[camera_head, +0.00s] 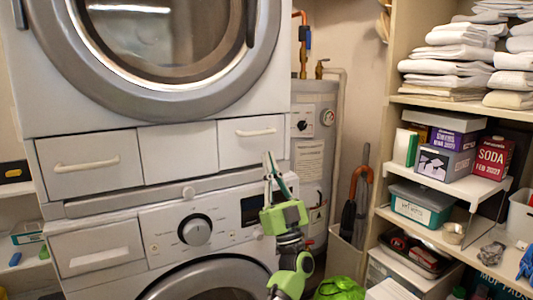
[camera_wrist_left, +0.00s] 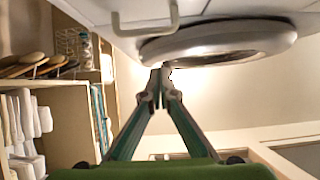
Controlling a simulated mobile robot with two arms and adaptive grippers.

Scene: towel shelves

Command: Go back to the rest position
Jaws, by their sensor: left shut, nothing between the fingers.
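My left gripper (camera_head: 270,160) is in the head view, in front of the stacked machines, pointing up with its green body below. Its fingers are together and hold nothing. In the left wrist view its fingertips (camera_wrist_left: 158,85) meet at the middle of the picture. The upper machine (camera_head: 80,100) with a large round door and the lower washing machine (camera_head: 165,232) with a dial stand behind it. My right gripper is not in either view.
Shelves (camera_head: 395,60) with folded towels (camera_head: 445,67) and boxes stand at the right. A grey boiler (camera_head: 312,165) and an orange-handled umbrella (camera_head: 352,205) stand behind. A green bag (camera_head: 340,289) lies low in front. The wrist view shows shelves (camera_wrist_left: 65,100) at the left.

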